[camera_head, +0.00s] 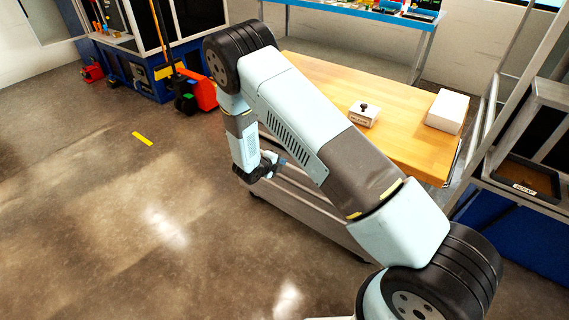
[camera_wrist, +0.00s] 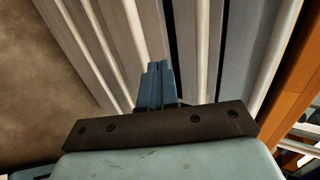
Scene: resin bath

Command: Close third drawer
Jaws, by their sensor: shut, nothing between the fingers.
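The grey drawer cabinet (camera_head: 318,212) stands under a wooden worktop, partly hidden behind my arm. Its lower part juts out towards the floor side in the head view; which drawer this is cannot be told. The drawer fronts (camera_wrist: 232,55) fill the wrist view as grey panels with pale rails, and a dark gap runs between two of them. My gripper (camera_head: 277,166) is beside the cabinet front, below worktop height. In the wrist view my gripper (camera_wrist: 156,68) has its blue fingers together, empty, pointing at the fronts. Contact cannot be told.
The worktop (camera_head: 405,138) carries a small white box with a black knob (camera_head: 364,113) and a white block (camera_head: 447,111). A shelf with a dark tray (camera_head: 525,178) stands at right. An orange pallet truck (camera_head: 197,92) stands at back left. The left floor is clear.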

